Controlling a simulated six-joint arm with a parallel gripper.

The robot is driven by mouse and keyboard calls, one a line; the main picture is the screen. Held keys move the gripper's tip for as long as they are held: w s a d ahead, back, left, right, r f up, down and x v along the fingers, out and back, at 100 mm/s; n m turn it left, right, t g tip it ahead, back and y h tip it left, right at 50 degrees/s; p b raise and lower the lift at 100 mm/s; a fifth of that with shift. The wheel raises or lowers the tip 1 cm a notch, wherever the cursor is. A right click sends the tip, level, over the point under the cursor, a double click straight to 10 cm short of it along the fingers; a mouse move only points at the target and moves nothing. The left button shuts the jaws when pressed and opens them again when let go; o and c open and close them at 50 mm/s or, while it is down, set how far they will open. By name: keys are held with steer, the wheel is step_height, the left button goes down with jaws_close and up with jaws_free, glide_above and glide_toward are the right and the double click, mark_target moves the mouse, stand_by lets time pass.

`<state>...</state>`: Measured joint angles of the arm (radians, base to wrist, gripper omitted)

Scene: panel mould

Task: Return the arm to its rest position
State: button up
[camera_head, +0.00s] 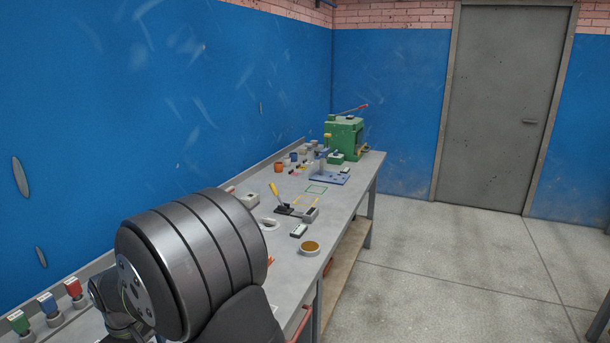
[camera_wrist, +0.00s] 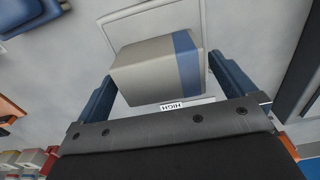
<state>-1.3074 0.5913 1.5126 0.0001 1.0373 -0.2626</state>
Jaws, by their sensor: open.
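In the wrist view my gripper (camera_wrist: 161,68) has its two blue fingers spread apart. A grey block with a blue band (camera_wrist: 155,68) shows between the fingers, and neither finger clearly presses on it. The block is close to a pale outlined area on the bench, and a small label reading HIGH (camera_wrist: 172,105) shows near it. In the head view my own arm fills the lower left, and my gripper is hidden there.
A long grey workbench (camera_head: 283,262) runs along the blue wall. It bears a green machine (camera_head: 343,135), a blue fixture (camera_head: 328,176), a tape roll (camera_head: 310,247) and several small items. Red, blue and green-topped pieces (camera_head: 48,303) stand at lower left. Floor right of the bench is clear.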

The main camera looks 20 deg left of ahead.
step_height(320, 180, down, 2)
steer(key=shift+f, duration=0.1)
steer(key=shift+r, duration=1.9)
steer(key=shift+f, duration=0.15)
